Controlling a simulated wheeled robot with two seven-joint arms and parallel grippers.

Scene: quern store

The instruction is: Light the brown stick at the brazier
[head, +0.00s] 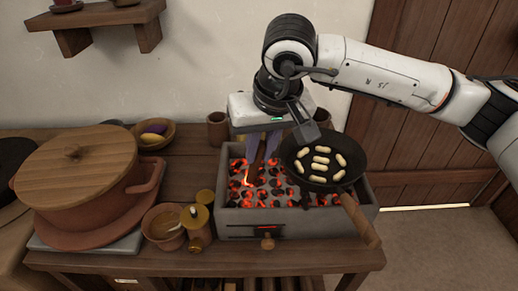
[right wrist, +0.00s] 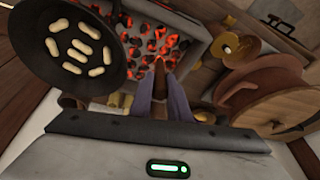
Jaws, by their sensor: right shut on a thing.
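The brown stick (head: 257,167) is held by my right gripper (head: 262,148), shut on it and pointing down over the brazier (head: 228,222). The stick's lower end is at the glowing coals. A small orange flame (head: 246,179) shows beside that end; I cannot tell whether it comes from the stick or the coals. In the right wrist view the stick (right wrist: 158,76) stands between the two purple fingers, its far end toward the coals (right wrist: 150,45). My left gripper is not in view.
A black pan (head: 322,184) with several pale pieces sits over the brazier's right side, close to my gripper, its wooden handle (head: 360,220) jutting forward. A large lidded pot (head: 95,195), a small bowl (head: 163,222) and brass mills (head: 197,225) stand left. Cups and a bowl stand behind.

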